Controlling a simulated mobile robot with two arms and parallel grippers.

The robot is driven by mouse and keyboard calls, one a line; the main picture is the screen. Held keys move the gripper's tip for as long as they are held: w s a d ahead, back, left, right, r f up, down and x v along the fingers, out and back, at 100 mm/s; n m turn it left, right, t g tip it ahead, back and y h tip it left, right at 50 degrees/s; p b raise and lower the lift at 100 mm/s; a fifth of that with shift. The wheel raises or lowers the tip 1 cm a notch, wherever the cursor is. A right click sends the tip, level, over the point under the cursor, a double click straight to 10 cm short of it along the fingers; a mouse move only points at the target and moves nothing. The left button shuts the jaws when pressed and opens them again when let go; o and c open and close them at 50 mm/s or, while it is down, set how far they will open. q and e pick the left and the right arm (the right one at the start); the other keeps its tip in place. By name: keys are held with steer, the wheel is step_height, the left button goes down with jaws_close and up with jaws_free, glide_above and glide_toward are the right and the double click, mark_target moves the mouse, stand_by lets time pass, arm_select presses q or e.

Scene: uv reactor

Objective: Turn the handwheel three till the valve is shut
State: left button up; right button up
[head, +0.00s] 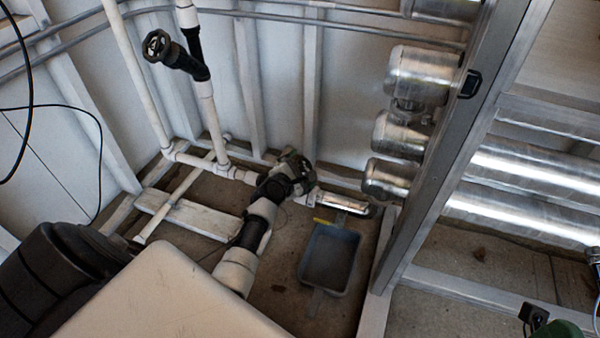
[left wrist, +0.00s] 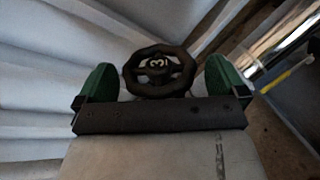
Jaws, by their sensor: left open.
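The handwheel three (left wrist: 160,70) is a black spoked wheel with a white 3 on its hub. In the left wrist view it stands between the two green fingertips of my left gripper (left wrist: 158,82). The gripper is open, one finger at either side of the wheel, with a gap at each side; whether either finger touches it I cannot tell. In the head view my left gripper (head: 286,178) is at the low valve on the white pipe, and the wheel (head: 298,167) is partly hidden by it.
Another black handwheel (head: 157,45) sits higher on a white pipe at the upper left. A grey tray (head: 330,260) lies on the floor right of my left arm. A metal frame post (head: 440,170) and silver cylinders (head: 418,75) stand to the right.

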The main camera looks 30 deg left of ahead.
arm_select(q)
steer(key=c, duration=0.8)
steer(key=shift+r, duration=0.1)
